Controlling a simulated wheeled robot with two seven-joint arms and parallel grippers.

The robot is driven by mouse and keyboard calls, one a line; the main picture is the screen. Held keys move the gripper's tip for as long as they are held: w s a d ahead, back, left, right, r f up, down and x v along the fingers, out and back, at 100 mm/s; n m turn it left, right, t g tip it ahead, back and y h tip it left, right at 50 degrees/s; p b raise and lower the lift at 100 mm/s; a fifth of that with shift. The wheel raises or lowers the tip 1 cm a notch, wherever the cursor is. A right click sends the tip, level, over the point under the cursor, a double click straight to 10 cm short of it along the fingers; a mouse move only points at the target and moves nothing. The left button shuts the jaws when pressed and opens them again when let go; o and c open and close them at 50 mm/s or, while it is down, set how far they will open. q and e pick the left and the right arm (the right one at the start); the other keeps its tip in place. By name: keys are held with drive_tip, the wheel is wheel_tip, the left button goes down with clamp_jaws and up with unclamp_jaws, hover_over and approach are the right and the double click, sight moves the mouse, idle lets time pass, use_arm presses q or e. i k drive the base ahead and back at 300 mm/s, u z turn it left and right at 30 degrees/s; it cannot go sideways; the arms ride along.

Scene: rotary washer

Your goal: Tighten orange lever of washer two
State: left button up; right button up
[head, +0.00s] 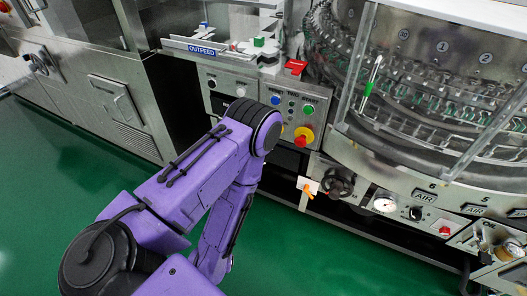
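A small orange lever (309,192) sticks out beside a white tag on the lower front of the washer (400,170), left of a dark round knob. It is small, and I cannot tell how tight it is. The numbers 1 and 2 show on the washer's drum, but no label ties the lever to a number. One of my purple arms rises from the lower left and folds at the elbow in front of the machine. Its forearm runs back down, and no gripper fingers show. My other arm is out of view.
A control panel (289,104) with colored buttons and a red stop knob (303,137) stands left of the washer. A pressure gauge (385,204) and AIR-labeled controls line the front to the right. The green floor (310,265) is open in front.

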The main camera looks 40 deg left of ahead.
sight(306, 187)
drive_tip(key=u, duration=0.6)
drive_tip(key=k, duration=0.45)
drive_tip(key=u, duration=0.95)
drive_tip(key=i, duration=0.65)
drive_tip(key=z, duration=2.25)
